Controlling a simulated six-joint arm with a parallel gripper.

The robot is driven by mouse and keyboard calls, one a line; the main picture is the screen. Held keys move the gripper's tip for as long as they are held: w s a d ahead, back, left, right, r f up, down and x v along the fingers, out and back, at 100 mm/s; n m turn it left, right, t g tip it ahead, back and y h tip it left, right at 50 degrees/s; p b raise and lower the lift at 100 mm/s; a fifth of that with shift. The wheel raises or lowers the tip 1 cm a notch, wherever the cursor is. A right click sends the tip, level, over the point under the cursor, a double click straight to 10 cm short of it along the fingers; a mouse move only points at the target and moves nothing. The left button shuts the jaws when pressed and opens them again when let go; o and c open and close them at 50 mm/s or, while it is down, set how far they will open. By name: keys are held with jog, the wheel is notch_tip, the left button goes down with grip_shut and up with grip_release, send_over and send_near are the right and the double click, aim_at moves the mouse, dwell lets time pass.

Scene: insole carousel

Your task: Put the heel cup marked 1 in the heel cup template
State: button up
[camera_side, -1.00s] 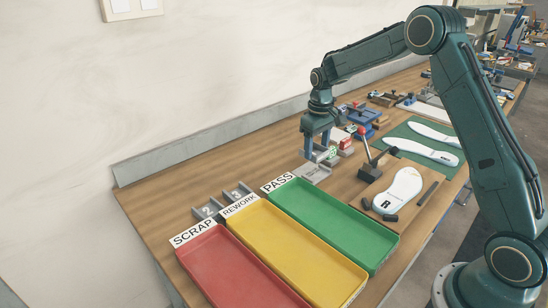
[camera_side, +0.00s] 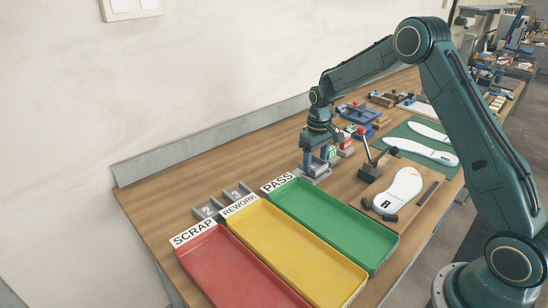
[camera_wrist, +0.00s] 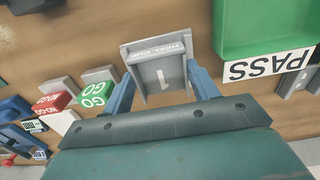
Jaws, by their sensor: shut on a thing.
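My gripper (camera_wrist: 163,88) has its two blue fingers on either side of the grey heel cup marked 1 (camera_wrist: 162,72) in the wrist view. In the side view my gripper (camera_side: 316,164) is low over the bench, behind the green tray. The grey heel cup template (camera_wrist: 157,47), lettered HEEL CUP, shows along the far edge of the cup. The cup is over or in the template and covers most of it; I cannot tell whether it is fully seated. The template (camera_side: 320,178) also shows under my gripper in the side view.
Grey pieces marked 2 (camera_side: 205,212) and 3 (camera_side: 236,194) stand behind the trays. The green PASS tray (camera_side: 385,240) is close in front. Green GO (camera_wrist: 94,93) and red NO-GO (camera_wrist: 52,104) blocks stand beside my gripper. A red-knobbed lever (camera_side: 364,142) stands to its right.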

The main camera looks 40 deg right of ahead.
aim_at(315, 168)
jog(key=shift+f, duration=0.6)
jog(key=o, duration=1)
jog(key=shift+c, duration=0.2)
jog(key=shift+r, duration=0.15)
notch_tip(315, 168, up, 13)
dwell(0.5)
